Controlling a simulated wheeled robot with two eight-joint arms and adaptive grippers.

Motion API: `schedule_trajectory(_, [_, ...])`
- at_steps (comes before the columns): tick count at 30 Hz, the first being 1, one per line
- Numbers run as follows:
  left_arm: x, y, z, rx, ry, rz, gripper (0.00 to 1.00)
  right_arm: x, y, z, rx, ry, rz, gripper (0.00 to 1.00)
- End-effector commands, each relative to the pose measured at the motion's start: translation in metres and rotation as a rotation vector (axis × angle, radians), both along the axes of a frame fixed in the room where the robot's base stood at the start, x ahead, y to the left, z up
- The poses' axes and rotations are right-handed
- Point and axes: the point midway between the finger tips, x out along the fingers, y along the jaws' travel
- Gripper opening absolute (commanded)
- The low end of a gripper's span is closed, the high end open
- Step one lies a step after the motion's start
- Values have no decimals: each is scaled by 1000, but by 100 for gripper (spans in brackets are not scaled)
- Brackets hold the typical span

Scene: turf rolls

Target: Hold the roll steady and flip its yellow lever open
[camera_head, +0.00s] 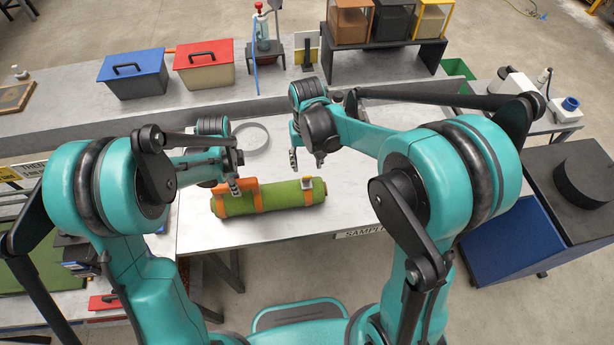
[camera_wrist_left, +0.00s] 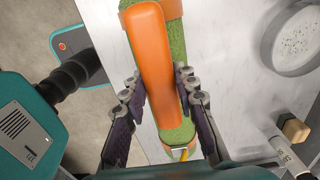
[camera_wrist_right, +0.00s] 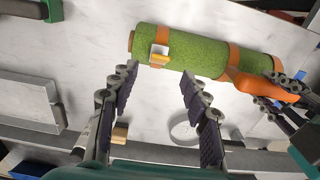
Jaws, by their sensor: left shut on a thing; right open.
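The green turf roll (camera_head: 273,198) lies on its side on the pale table, with orange bands around it and an orange grip piece along one part (camera_wrist_left: 153,60). A small pale buckle with a yellow lever (camera_wrist_right: 159,52) sits on the band near one end; it also shows as a small light piece in the head view (camera_head: 307,183). My left gripper (camera_head: 234,186) is shut on the roll at the orange grip piece, its fingers on both sides in the left wrist view (camera_wrist_left: 165,95). My right gripper (camera_head: 306,162) is open and empty beside the buckle end, apart from the roll (camera_wrist_right: 158,82).
A grey ring-shaped dish (camera_head: 250,138) lies behind the roll. A blue box (camera_head: 134,76) and a red-lidded box (camera_head: 205,66) stand on the rear bench, with a black stand of sample boxes (camera_head: 385,55) to the right. The table's front edge is close to the roll.

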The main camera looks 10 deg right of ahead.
Motion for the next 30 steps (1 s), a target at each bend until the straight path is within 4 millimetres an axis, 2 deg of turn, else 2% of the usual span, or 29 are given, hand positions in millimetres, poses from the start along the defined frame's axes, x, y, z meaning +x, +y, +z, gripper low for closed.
schedule_trajectory(1, [0,0,0,0,0,0,0,1,0,-12,0,0,0,47])
schedule_trajectory(6, [0,0,0,0,-1,0,0,0,0,-47,0,1,0,47])
schedule_trajectory(12, [0,0,0,0,-1,0,0,0,0,-74,0,1,0,47])
schedule_trajectory(16, [0,0,0,0,-1,0,0,0,0,-81,0,1,0,47])
schedule_trajectory(24, [0,0,0,0,-1,0,0,0,0,-83,0,2,0,47])
schedule_trajectory(25, [0,0,0,0,-1,0,0,0,0,-83,0,2,0,41])
schedule_trajectory(30, [0,0,0,0,-1,0,0,0,0,-83,0,2,0,0])
